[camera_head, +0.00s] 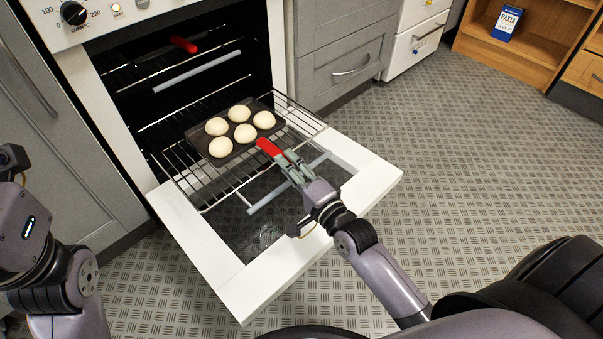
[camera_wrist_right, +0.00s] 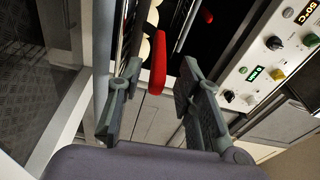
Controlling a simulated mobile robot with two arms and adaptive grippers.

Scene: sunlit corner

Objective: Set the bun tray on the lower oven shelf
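The bun tray (camera_head: 238,158) is dark and carries several pale round buns (camera_head: 242,133). It rests on, or is just over, a wire oven shelf (camera_head: 203,197) that sticks out above the open oven door; I cannot tell if it touches. Its red handle (camera_head: 268,147) points toward my right gripper (camera_head: 284,160). In the right wrist view the red handle (camera_wrist_right: 158,68) lies between the fingers of my right gripper (camera_wrist_right: 158,92), closer to the left finger, with gaps showing. My left arm shows at the left edge, but its fingers are out of frame.
The oven door (camera_head: 222,283) is folded down, with a bar handle (camera_head: 287,186). Another red handle (camera_head: 184,44) shows higher inside the oven. Grey drawers (camera_head: 343,68) stand to the right. A blue pasta box (camera_head: 507,22) sits on a wooden shelf. The floor at right is clear.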

